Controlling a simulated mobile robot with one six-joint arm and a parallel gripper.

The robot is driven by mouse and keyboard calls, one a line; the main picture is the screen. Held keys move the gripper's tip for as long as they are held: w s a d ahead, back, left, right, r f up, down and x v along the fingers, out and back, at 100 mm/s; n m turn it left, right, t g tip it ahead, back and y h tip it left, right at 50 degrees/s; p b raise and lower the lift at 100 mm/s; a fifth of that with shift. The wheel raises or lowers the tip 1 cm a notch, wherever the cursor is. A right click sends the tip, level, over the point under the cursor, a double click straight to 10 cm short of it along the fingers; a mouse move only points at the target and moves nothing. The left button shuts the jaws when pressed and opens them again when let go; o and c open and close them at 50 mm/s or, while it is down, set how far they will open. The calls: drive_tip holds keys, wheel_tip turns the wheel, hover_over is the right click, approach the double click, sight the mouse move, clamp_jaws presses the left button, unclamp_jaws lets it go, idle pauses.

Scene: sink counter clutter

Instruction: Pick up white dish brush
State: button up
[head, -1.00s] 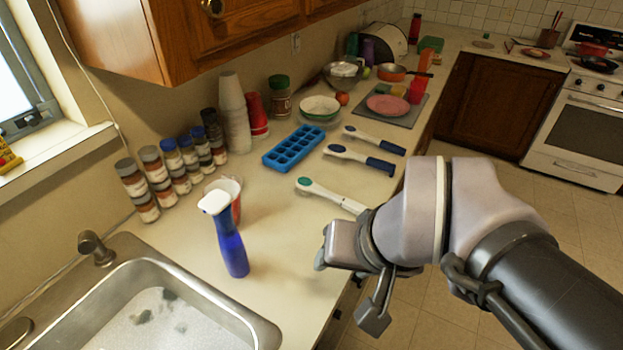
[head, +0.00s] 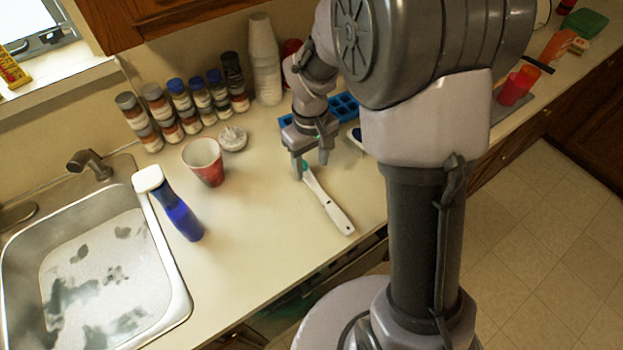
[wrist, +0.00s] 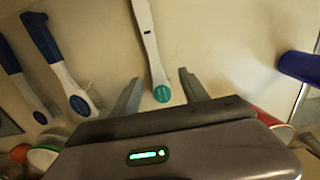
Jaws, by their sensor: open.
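The white dish brush (head: 328,203) lies flat on the counter, with its white handle towards the counter's front edge. Its teal-marked head end is at my gripper (head: 311,164) and is partly hidden by it in the head view. In the wrist view the brush (wrist: 150,45) runs down from the top edge to its teal oval end, which lies between the fingers of my gripper (wrist: 160,78). The fingers are apart, one on each side of the head, and show no contact with it. Whether they are level with it I cannot tell.
Two blue-and-white brushes (wrist: 63,70) lie to the left in the wrist view. The sink (head: 178,300) is at left.

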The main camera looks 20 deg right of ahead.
sight(314, 184)
wheel_tip(314, 184, down, 4)
drive_tip(key=shift+d+f+b, duration=0.1)
drive_tip(key=shift+f+b, duration=0.1)
drive_tip(key=shift+b, duration=0.25)
drive_tip(key=f, duration=0.1)
drive_tip(key=f+b, duration=0.1)
drive_tip(key=f, duration=0.1)
drive_tip(key=f+b, duration=0.1)
drive_tip(key=f, duration=0.1)
drive_tip(key=shift+d, duration=0.4)
drive_tip(key=shift+r, duration=0.1)
clamp_jaws()
